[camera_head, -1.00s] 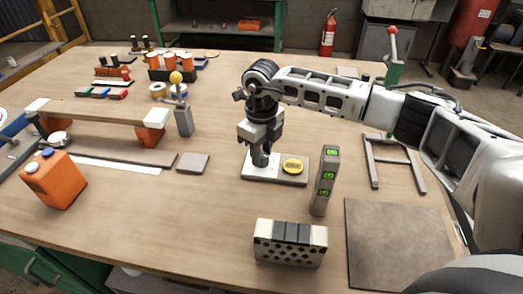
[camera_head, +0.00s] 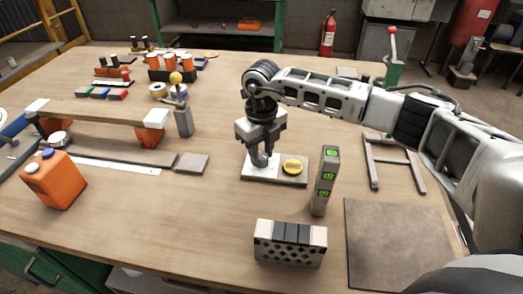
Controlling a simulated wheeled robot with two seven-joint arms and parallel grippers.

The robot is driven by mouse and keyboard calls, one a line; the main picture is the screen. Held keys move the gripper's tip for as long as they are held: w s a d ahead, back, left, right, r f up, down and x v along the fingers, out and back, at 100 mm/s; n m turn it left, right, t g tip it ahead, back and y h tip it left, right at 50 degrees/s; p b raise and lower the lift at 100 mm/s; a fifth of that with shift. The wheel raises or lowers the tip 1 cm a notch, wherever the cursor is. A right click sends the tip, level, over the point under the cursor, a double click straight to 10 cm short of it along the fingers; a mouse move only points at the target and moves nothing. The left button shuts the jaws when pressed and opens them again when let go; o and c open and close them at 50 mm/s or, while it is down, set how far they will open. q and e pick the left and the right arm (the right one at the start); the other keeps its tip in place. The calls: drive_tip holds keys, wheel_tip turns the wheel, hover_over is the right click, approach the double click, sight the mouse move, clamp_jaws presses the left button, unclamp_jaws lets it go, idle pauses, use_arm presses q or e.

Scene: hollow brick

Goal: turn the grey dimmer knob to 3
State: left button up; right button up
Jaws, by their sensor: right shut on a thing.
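A flat plate (camera_head: 285,181) lies on the wooden table, with a white left part and a greyish right part. A yellow round button (camera_head: 292,167) sits on its right part. My right gripper (camera_head: 260,158) points down over the white left part. It is shut on the grey dimmer knob, which is mostly hidden by the fingers. The scale marks and the knob's setting are too small and covered to read. My left gripper is not in view.
A level with green vials (camera_head: 325,181) stands upright close to the plate's right. A perforated block (camera_head: 290,243) stands in front. A grey square slab (camera_head: 193,164) lies to the left, near a lever with a yellow ball (camera_head: 176,77). An orange canister (camera_head: 52,180) stands at far left.

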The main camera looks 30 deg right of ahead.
sight(262, 155)
drive_tip(key=o, duration=1)
drive_tip(key=shift+r, duration=0.1)
drive_tip(key=shift+c, duration=0.2)
wheel_tip(262, 155, up, 16)
drive_tip(key=b, duration=0.1)
